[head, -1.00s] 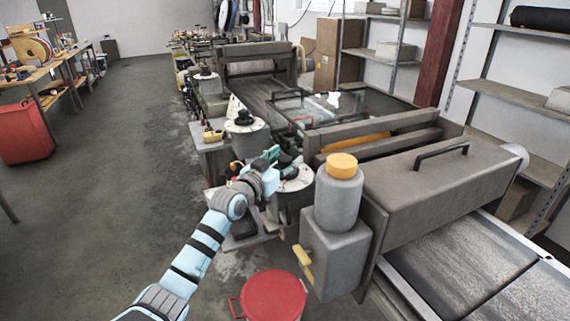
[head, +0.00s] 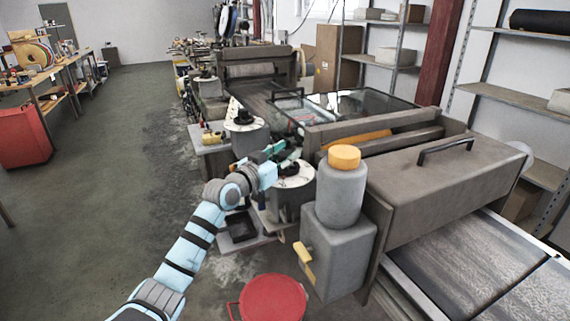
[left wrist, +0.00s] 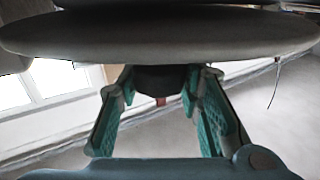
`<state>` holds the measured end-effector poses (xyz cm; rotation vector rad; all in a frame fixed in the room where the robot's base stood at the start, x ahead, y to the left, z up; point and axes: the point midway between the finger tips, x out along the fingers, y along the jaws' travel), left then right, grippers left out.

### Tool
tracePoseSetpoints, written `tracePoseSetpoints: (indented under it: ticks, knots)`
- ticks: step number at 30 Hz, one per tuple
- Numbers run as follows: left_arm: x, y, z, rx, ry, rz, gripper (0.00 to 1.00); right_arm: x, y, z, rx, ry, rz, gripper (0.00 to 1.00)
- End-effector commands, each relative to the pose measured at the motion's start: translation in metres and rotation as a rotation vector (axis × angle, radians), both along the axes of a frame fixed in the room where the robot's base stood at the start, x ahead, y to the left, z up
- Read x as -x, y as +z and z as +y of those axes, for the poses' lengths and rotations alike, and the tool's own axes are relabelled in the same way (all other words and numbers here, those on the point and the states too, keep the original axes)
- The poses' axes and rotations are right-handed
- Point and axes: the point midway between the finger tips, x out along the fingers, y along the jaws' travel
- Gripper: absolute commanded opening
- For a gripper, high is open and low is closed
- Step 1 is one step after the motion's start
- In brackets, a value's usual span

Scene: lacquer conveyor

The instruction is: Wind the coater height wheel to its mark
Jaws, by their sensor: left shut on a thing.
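The near wheel shows in the head view as a white dial (head: 296,181) with a dark hub on a grey round housing, left of the capped bottle. My left gripper (head: 284,153) is at the far left side of this wheel, with its teal fingers beside the dark hub. In the left wrist view a large pale disc (left wrist: 160,33) fills the top. A dark knob (left wrist: 160,80) sits between the fingers of my left gripper (left wrist: 160,92), which is shut on it. The wheel's mark is too small to make out. My right gripper is out of view.
A second white dial with a dark knob (head: 244,118) stands farther back. A red bucket (head: 273,301) is below on the floor.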

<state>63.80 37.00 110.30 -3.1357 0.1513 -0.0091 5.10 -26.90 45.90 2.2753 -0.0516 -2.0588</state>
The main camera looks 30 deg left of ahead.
Motion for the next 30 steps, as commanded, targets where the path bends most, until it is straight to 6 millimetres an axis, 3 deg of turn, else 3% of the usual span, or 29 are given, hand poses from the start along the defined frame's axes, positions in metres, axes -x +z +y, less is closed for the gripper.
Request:
tracePoseSetpoints:
  ticks: [6,7,11,20,30]
  knots:
    - [0.000,-0.001,-0.001,0.002,-0.002,0.007,0.05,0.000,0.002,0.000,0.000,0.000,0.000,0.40]
    - [0.000,-0.001,-0.001,0.002,-0.002,0.007,0.34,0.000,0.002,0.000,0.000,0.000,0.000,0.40]
    - [0.000,0.000,-0.001,0.002,-0.002,0.007,0.52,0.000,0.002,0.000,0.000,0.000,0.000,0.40]
    - [0.002,0.000,0.000,0.000,-0.001,0.006,0.52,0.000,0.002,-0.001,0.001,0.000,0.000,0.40]
    - [0.064,-0.002,0.007,-0.005,0.000,0.010,0.52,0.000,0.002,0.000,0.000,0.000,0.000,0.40]
